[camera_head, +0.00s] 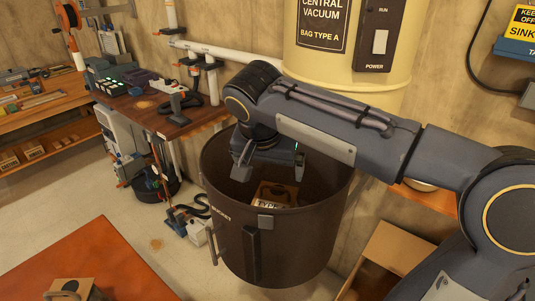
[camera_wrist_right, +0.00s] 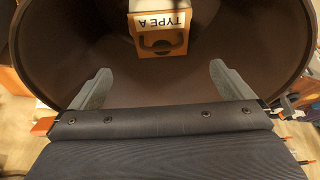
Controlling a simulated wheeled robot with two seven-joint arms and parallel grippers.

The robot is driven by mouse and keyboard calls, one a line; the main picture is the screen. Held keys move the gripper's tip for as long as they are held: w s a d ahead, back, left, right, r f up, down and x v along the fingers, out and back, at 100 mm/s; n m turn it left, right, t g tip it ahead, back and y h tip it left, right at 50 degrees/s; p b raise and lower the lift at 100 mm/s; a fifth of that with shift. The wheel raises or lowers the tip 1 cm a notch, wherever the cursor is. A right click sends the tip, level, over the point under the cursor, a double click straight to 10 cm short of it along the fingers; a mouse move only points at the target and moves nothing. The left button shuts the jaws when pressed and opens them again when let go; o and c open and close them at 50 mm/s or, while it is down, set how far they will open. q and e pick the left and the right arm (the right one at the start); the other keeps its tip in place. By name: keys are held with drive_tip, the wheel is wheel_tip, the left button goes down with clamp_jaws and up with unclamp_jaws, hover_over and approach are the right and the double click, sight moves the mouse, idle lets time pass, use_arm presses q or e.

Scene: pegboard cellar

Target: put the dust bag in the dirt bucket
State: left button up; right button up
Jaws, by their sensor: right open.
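The dirt bucket (camera_head: 295,245) is a large dark brown open bin under the cream central vacuum; its inner wall fills the top of the right wrist view (camera_wrist_right: 75,45). The dust bag (camera_head: 276,193), a tan box-like bag with a white label and dark handle, is inside the bucket. In the right wrist view the bag (camera_wrist_right: 158,40) shows its label reading TYPE A, upside down. My right gripper (camera_head: 268,171) is open and empty over the bucket mouth, with the bag apart from its fingers. My left gripper is not in view.
An orange table (camera_head: 85,255) at bottom left holds a tan item with a dark handle (camera_head: 70,288). A cluttered wooden workbench (camera_head: 185,120) stands left of the bucket. An open cardboard box (camera_head: 400,247) is at the right. Floor between table and bench is mostly clear.

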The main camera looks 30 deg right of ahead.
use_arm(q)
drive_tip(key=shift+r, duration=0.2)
use_arm(e)
drive_tip(key=v, duration=0.4)
drive_tip(key=shift+r, duration=0.1)
